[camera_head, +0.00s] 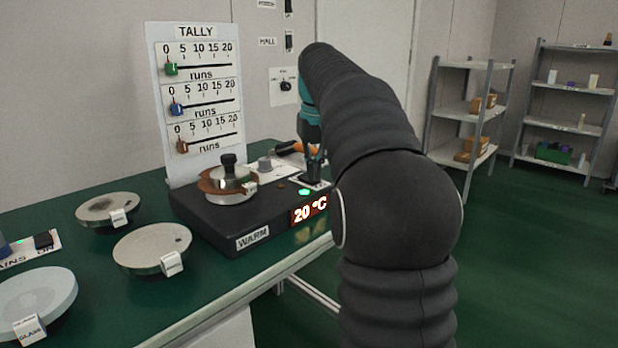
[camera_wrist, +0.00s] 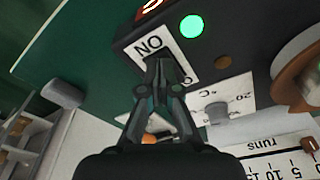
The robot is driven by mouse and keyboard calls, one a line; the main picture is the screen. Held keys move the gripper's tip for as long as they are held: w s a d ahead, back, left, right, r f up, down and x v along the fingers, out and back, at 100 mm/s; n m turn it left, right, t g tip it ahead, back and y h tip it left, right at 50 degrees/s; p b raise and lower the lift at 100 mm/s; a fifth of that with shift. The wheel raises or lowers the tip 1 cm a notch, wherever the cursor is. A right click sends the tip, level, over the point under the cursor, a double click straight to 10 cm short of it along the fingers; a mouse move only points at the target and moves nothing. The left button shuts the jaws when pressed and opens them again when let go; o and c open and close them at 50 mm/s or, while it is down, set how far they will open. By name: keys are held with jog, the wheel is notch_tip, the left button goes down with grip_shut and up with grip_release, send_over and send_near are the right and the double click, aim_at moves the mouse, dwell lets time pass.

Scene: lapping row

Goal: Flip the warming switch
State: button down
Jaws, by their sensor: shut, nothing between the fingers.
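The warming unit (camera_head: 215,222) is a black box labelled WARM on the green bench. Its red display (camera_head: 309,208) reads 20 °C. A green light (camera_head: 304,191) is lit on its top, and shows also in the wrist view (camera_wrist: 191,26). The warming switch's white plate (camera_wrist: 150,46), with ON lettering seen upside down, lies beside the light. My gripper (camera_wrist: 162,70) is shut and empty, its fingertips over this plate; in the head view it comes down on the unit's right end (camera_head: 313,178). The fingers hide the switch lever, and I cannot tell whether they touch it.
A dial with a scale (camera_wrist: 215,110) is beside the switch. The tally board (camera_head: 198,95) stands behind. Round lapping plates (camera_head: 152,247) are at left. Shelves (camera_head: 470,110) stand far right.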

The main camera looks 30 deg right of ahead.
jog(key=shift+r+p, duration=2)
jog(key=shift+r, duration=1.5)
jog(key=shift+n+t, duration=0.3)
jog(key=shift+t, duration=0.2)
jog(key=s+a, duration=0.4)
jog(key=s+a+f, duration=0.1)
jog(key=s+a, duration=0.1)
jog(key=shift+s+a+f, duration=0.1)
jog(key=shift+s, duration=0.2)
jog(key=s+a+f+t, duration=0.1)
jog(key=s+a+f, duration=0.2)
jog(key=s+f, duration=0.3)
jog(key=s+a+f+n+t, duration=0.1)
jog(key=s+a+f, duration=0.3)
jog(key=s+f, duration=0.2)
jog(key=s+a+f, duration=0.3)
jog(key=s+f, duration=0.3)
jog(key=s, duration=0.3)
jog(key=shift+s+a+f+t, duration=0.15)
jog(key=shift+s+f+t, duration=0.05)
jog(key=shift+t, duration=0.2)
